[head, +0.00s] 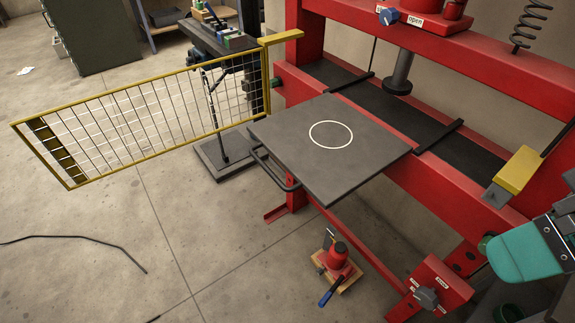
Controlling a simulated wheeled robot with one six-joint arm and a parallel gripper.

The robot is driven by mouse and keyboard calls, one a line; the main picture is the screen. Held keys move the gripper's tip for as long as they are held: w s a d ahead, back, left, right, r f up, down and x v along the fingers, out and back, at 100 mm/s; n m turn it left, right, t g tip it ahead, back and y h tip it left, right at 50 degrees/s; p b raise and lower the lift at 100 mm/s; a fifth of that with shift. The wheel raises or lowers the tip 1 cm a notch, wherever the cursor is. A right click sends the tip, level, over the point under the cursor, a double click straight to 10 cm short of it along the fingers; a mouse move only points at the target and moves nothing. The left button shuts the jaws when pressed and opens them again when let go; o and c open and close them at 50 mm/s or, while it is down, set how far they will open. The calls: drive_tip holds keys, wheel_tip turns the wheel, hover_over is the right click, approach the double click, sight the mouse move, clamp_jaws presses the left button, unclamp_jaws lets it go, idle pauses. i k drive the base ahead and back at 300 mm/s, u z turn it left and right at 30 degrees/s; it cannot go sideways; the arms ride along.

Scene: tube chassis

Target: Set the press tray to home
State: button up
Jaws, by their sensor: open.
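The press tray (282,139) is a flat grey square plate with a white ring drawn on it. It juts out from the red press (515,75) towards the lower left, well forward of the ram (398,82). Nothing lies on the tray. Its dark bar handle (272,170) sticks out at the tray's left front edge. Two dark rails (439,135) cross the black press bed (400,115) behind it. My gripper is not visible; teal and grey parts that look like my arm show at the right edge, apart from the tray.
A yellow mesh guard (150,118) stands swung out to the left of the tray. A red bottle jack (337,256) is on the floor below. A knob box (430,290) is at lower right. A dark cable (90,238) lies on open floor at left.

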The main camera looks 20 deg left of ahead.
sight(332, 149)
drive_tip(key=u, duration=3.75)
drive_tip(key=i, duration=0.6)
drive_tip(key=z, duration=2.45)
